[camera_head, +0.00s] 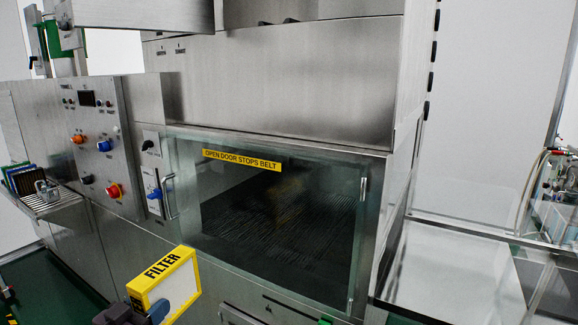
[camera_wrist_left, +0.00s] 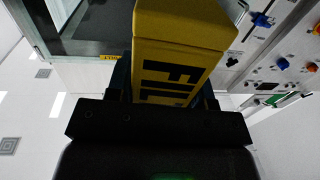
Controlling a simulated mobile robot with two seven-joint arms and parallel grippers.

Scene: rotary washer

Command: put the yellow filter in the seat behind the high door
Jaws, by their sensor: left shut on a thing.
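The yellow filter (camera_head: 163,279) is a box-shaped frame with a white face and the black word FILTER on its yellow side. My left gripper (camera_head: 158,309) is shut on it at the bottom of the head view, in front of the washer. The filter also fills the upper middle of the left wrist view (camera_wrist_left: 180,45), between the two dark fingers (camera_wrist_left: 165,90). A wide glass door (camera_head: 280,220), labelled OPEN DOOR STOPS BELT, looks closed on the washer's front. I cannot tell which door is the high one. No filter seat shows. My right gripper is out of view.
A control panel (camera_head: 98,135) with knobs and a red button is left of the glass door. A wire rack (camera_head: 52,204) with dark plates and a padlock juts out at far left. A steel table (camera_head: 460,275) stands at right. A lower panel (camera_head: 240,316) shows at the bottom.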

